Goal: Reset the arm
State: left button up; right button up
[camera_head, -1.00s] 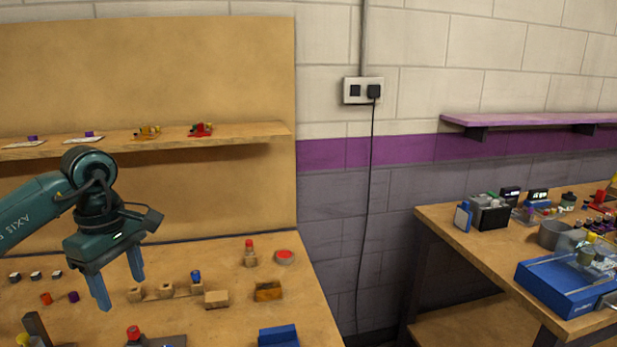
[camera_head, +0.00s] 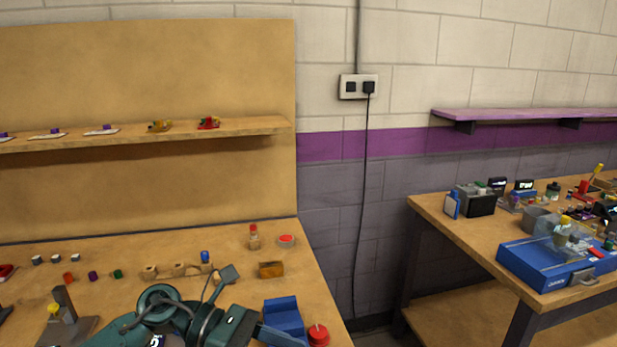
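My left arm comes in low at the bottom of the view, with its dark green wrist over the near part of the left workbench (camera_head: 225,235). My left gripper (camera_head: 278,336) points right beside a blue block (camera_head: 283,314). A blue finger shows, but the fingertips are too overlapped or cut off to tell whether they are apart. A wooden slot track (camera_head: 178,270) lies behind my wrist, with a blue peg (camera_head: 205,257) at its right end. My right gripper is not in view.
A red knob (camera_head: 318,334) is just right of the gripper. A wooden block (camera_head: 271,270), a red-topped peg (camera_head: 254,238) and a red-filled dish (camera_head: 286,241) stand behind. A dark stand (camera_head: 64,306) is at left. A second bench (camera_head: 470,245) is at right.

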pick_arm(q)
jog(key=s+a+f+m+t+y, duration=0.1)
jog(key=a+f+m+t+y, duration=0.2)
jog(key=m+t, duration=0.5)
jog(key=a+f+m+t+y+p, duration=0.15)
jog(key=f+m+t, duration=0.35)
jog(key=m, duration=0.7)
jog(key=s+a+f+m+t+y, duration=0.1)
jog(key=a+f+m+t+y, duration=0.3)
jog(key=m, duration=0.6)
jog(key=s+a+f+n+g+y, duration=0.2)
jog(key=s+f+n, duration=0.4)
jog(key=s+f, duration=0.3)
jog(key=shift+s+a+f+n+g+y, duration=0.2)
jog(key=shift+f+n+g+y, duration=0.2)
jog(key=shift+f+g, duration=0.55)
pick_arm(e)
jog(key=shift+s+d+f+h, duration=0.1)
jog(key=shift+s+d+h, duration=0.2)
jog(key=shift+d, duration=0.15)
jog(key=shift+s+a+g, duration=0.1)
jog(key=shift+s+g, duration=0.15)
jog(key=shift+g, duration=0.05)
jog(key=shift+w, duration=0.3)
